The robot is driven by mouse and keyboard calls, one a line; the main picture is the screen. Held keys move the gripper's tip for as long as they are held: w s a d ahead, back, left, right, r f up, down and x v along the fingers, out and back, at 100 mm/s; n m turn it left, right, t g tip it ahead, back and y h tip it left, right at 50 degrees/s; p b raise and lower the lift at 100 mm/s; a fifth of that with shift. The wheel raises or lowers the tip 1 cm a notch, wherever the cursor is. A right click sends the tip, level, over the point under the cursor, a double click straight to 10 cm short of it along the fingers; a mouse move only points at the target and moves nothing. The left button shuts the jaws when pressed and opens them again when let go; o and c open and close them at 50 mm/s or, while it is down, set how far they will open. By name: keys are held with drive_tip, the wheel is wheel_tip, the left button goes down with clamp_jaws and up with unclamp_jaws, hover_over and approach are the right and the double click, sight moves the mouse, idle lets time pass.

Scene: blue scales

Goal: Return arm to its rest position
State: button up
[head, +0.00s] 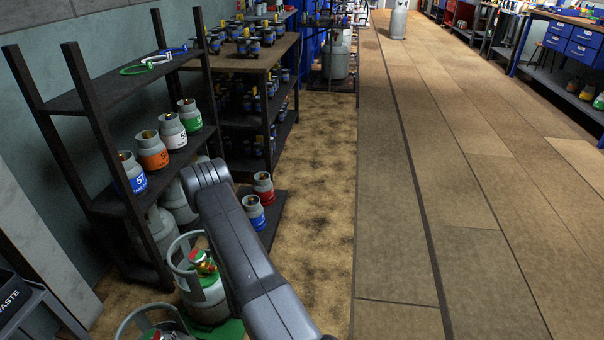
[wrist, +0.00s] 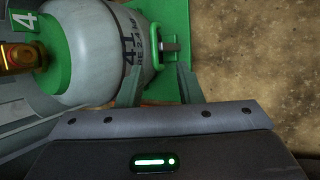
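My arm (head: 245,255) reaches from the bottom of the head view up and left, in front of the rack; its gripper is hidden there. In the wrist view my gripper (wrist: 158,85) shows two fingers standing apart with nothing clearly held between them. A pale grey gas cylinder (wrist: 100,55) with a green collar, a brass valve and the number 41 lies just beyond the left finger. I cannot tell whether they touch. A green plate (wrist: 206,75) with a small metal bracket (wrist: 170,46) is under and beside it.
A dark shelf rack (head: 95,115) with small cylinders stands left. A large grey cylinder (head: 213,300) stands close beside my arm. Small red (head: 263,186) and blue (head: 254,213) labelled cylinders stand on a low dark platform behind it.

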drive_tip(key=b+x, duration=0.3)
drive_tip(key=x, duration=0.7)
drive_tip(key=shift+f, duration=0.3)
drive_tip(key=shift+w, duration=0.15)
